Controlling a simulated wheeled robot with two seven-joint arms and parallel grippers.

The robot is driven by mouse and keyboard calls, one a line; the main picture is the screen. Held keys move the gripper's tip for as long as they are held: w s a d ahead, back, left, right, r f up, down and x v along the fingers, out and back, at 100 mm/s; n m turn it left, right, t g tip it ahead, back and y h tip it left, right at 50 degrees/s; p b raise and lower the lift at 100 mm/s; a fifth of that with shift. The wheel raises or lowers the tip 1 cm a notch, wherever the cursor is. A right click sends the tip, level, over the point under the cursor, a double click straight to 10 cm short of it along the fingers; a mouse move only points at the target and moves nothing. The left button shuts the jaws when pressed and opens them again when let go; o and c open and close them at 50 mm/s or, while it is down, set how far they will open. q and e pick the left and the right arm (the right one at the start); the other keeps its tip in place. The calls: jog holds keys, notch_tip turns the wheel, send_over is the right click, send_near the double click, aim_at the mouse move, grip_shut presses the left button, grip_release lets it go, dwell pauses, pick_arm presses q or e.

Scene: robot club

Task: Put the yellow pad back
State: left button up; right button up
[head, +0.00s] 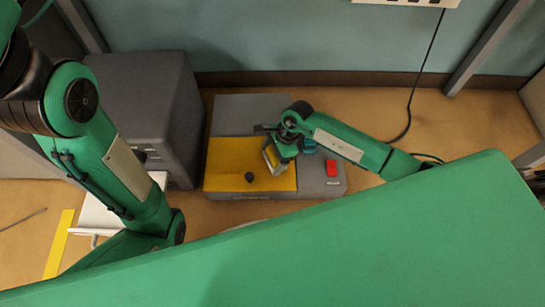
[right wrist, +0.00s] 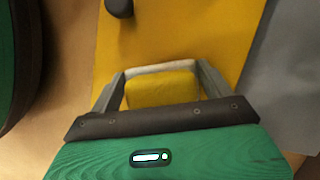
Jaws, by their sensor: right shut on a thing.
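A grey console (head: 250,115) stands on the tan floor against the wall, with a yellow panel (head: 225,165) on its top. My right gripper (head: 271,158) is over the right part of this panel and shut on a small yellow pad. In the right wrist view, the yellow pad (right wrist: 160,90) with a pale far edge sits between the two grey fingers of the right gripper (right wrist: 162,80). The yellow panel (right wrist: 190,35) lies beyond it; I cannot tell whether the pad touches it. My left gripper is out of sight.
A black knob (head: 249,177) rises from the yellow panel near the gripper. A dark grey cabinet (head: 150,105) stands close on the left. A black cable (head: 410,105) hangs at the right.

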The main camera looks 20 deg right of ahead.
jog(key=shift+f, duration=0.15)
jog(key=o, duration=0.9)
